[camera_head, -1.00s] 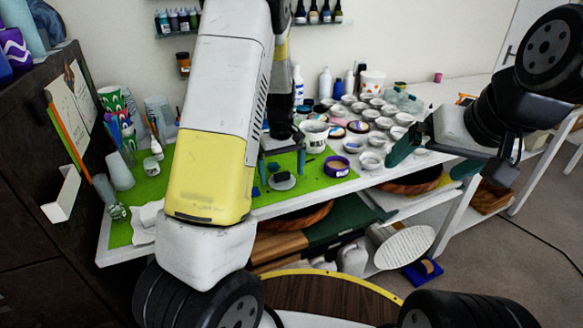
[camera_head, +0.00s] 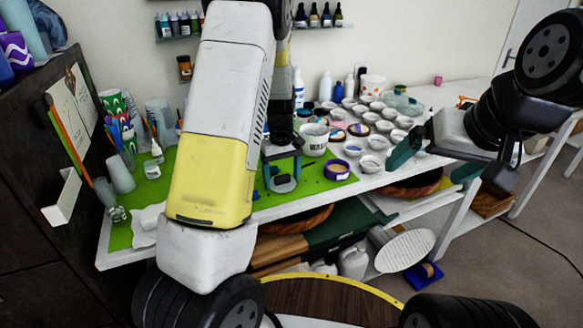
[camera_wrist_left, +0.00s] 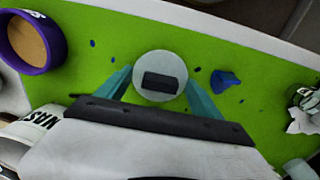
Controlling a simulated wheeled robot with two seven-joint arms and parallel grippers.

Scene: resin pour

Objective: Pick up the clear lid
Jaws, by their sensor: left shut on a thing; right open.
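The clear lid (camera_wrist_left: 174,94) looks like a pale, see-through disc with a dark block at its centre. It lies flat on the green mat (camera_wrist_left: 98,61) in the left wrist view. In the head view the lid (camera_head: 284,185) is partly hidden by my left gripper (camera_head: 281,172). My right gripper (camera_head: 434,160) is open and empty, off the table's front edge at the right.
A purple-rimmed tub (camera_head: 337,169) stands right of the lid, with a white lettered cup (camera_head: 314,138) behind it. Many small white cups (camera_head: 371,163) fill the table's right. A blue scrap (camera_wrist_left: 224,82) lies near the lid. Plastic cups (camera_head: 119,173) stand at the left.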

